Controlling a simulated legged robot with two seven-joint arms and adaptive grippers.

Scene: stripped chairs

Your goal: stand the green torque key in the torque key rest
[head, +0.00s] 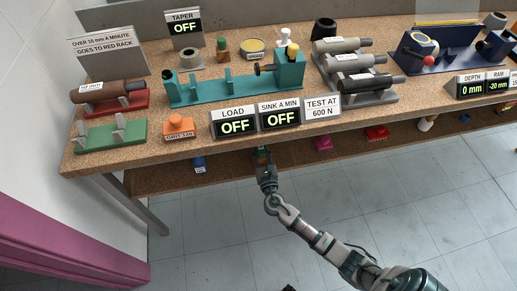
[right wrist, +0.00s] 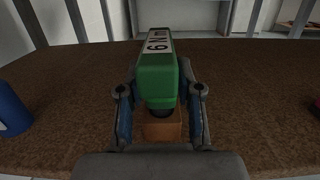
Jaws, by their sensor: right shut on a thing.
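The green torque key (right wrist: 158,82), labelled "6 N m", is between the fingers of my right gripper (right wrist: 161,118), which is shut on it. It is just above a brown-orange block (right wrist: 161,128) on the lower shelf; I cannot tell whether that block is the torque key rest or whether the key touches it. In the head view my right gripper (head: 264,158) reaches under the bench's front edge, with a little of the green key (head: 262,150) showing.
The lower cork shelf (right wrist: 70,75) carries a blue object (right wrist: 12,110) at left and a red one at right. The bench top (head: 200,145) above has display boxes (head: 236,126) along its front edge and a teal fixture (head: 235,88) behind.

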